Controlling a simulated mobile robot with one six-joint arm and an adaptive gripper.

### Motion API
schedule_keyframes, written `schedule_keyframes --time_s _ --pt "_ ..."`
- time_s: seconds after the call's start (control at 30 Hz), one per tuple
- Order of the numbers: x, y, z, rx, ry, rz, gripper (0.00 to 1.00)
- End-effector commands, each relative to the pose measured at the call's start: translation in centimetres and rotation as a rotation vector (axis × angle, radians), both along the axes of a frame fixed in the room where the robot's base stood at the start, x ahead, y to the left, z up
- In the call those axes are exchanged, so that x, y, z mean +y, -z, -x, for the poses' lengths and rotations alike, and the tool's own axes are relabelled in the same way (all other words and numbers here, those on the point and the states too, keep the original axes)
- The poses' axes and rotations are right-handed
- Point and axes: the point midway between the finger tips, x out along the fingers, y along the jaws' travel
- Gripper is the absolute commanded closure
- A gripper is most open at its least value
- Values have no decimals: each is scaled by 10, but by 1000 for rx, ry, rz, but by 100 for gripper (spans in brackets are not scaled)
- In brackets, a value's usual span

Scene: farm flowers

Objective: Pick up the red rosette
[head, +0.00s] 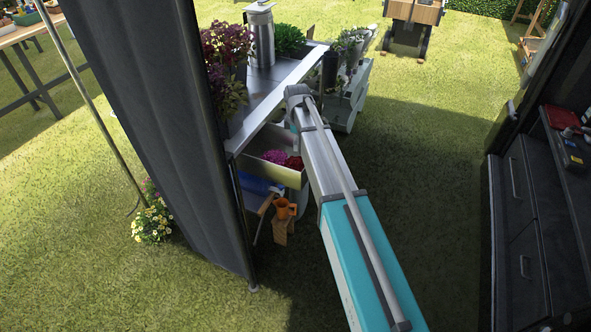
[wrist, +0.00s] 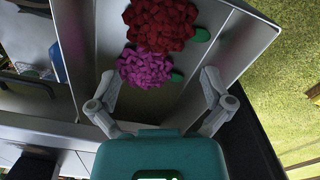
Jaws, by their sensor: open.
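The red rosette (wrist: 160,24) lies in an open metal drawer (wrist: 228,50), at the top of the wrist view. A magenta rosette (wrist: 144,68) lies just below it in that view, close against it. Both have a green leaf showing at the right. My gripper (wrist: 159,75) is open and empty, its fingers spread on either side of the magenta rosette in the picture, with the red one beyond the fingertips. In the head view the red rosette (head: 293,162) and magenta rosette (head: 273,157) show in the drawer (head: 268,173); my gripper is hidden there.
A metal bench (head: 265,92) with potted plants (head: 226,50) and a steel canister (head: 262,38) stands above the drawer. A dark curtain (head: 160,110) hangs at the left; dark cabinets (head: 520,230) stand at the right.

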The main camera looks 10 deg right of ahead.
Motion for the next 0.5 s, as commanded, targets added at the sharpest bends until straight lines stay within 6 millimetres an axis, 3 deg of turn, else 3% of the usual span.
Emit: schedule_keyframes --time_s 0.5 --pt "0 42 0 0 0 0 0"
